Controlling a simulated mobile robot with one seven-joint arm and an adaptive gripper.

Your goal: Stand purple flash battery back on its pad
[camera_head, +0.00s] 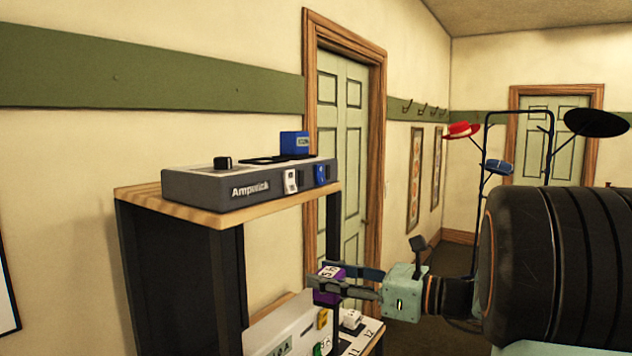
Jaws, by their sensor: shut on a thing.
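The purple flash battery (325,298) is a small block with a pale marked label on its top face. It is between the two dark fingers of my gripper (324,276), which is shut on it. The fingers hide part of its sides. The battery is in front of the doorway, to the right of and lower than the wooden shelf top. I cannot tell whether it touches anything below. A grey charger unit (237,188) on the shelf top carries a blue block (294,140), a black knob and a dark flat pad (262,160). I cannot tell which pad belongs to the purple battery.
The wooden shelf top (145,198) has a dark cabinet below. A lower pale unit (275,335) with yellow and green parts stands near a white block (352,318) and printed numbers. A coat rack (487,130) with hats stands behind my arm at right.

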